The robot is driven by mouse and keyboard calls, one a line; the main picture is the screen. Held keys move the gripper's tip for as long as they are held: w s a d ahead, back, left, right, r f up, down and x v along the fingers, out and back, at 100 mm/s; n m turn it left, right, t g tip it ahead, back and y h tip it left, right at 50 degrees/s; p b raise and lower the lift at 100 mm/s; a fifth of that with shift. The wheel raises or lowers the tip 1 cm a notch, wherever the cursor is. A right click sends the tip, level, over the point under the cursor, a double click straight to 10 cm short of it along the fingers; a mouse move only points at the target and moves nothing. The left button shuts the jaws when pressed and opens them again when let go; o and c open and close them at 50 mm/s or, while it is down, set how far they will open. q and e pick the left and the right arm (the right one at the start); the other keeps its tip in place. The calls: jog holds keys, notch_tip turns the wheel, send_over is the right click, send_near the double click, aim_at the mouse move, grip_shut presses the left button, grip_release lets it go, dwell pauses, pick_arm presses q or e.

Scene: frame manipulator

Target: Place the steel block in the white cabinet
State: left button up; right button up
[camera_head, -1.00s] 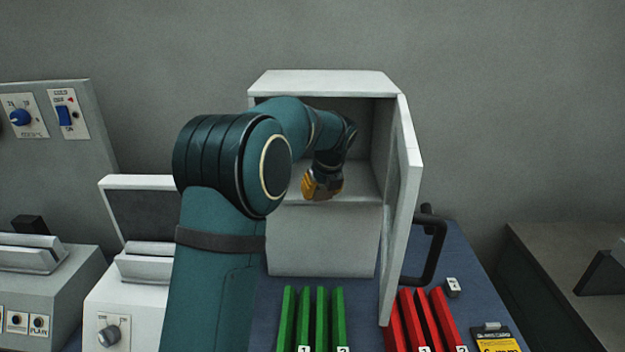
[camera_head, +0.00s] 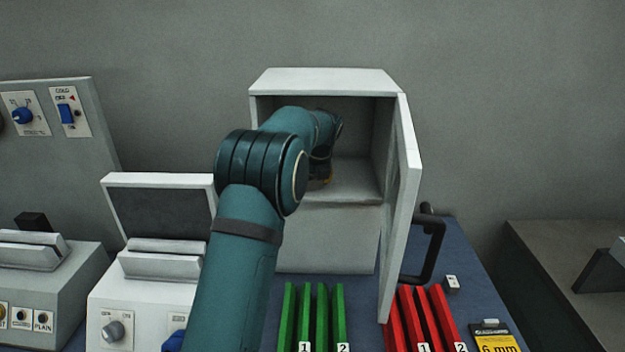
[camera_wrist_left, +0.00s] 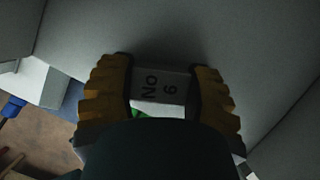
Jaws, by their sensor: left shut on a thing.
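The white cabinet (camera_head: 322,82) stands at the back centre with its door (camera_head: 399,215) swung open on the right side. My left arm reaches into the upper compartment. My left gripper (camera_head: 322,180) is inside it near the shelf and mostly hidden behind my arm in the head view. In the left wrist view the yellow fingers of the gripper (camera_wrist_left: 163,68) are shut on the steel block (camera_wrist_left: 160,85), a grey block marked "NO 6". Whether the block touches the shelf cannot be told. My right gripper is not in view.
Green bars (camera_head: 321,318) and red bars (camera_head: 425,320) stand in front of the cabinet. A small grey block (camera_head: 452,284) and a yellow "6 mm" card (camera_head: 495,343) lie on the blue table (camera_head: 462,258) at right. A white device (camera_head: 150,285) stands at left.

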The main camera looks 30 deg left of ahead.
aim_at(313, 177)
pick_arm(q)
jog(key=o, duration=1.3)
jog(key=shift+f, duration=0.1)
jog(key=shift+d+r, duration=0.1)
jog(key=shift+r, duration=0.35)
jog(key=v, duration=0.3)
jog(key=shift+f, duration=0.1)
jog(key=s+d, duration=0.2)
jog(key=d, duration=0.1)
jog(key=s+d+b, duration=0.1)
jog(key=s+d, duration=0.1)
jog(key=d, duration=0.1)
jog(key=s+d, duration=0.3)
jog(key=shift+d+f+b, duration=0.25)
jog(key=shift+b, duration=0.05)
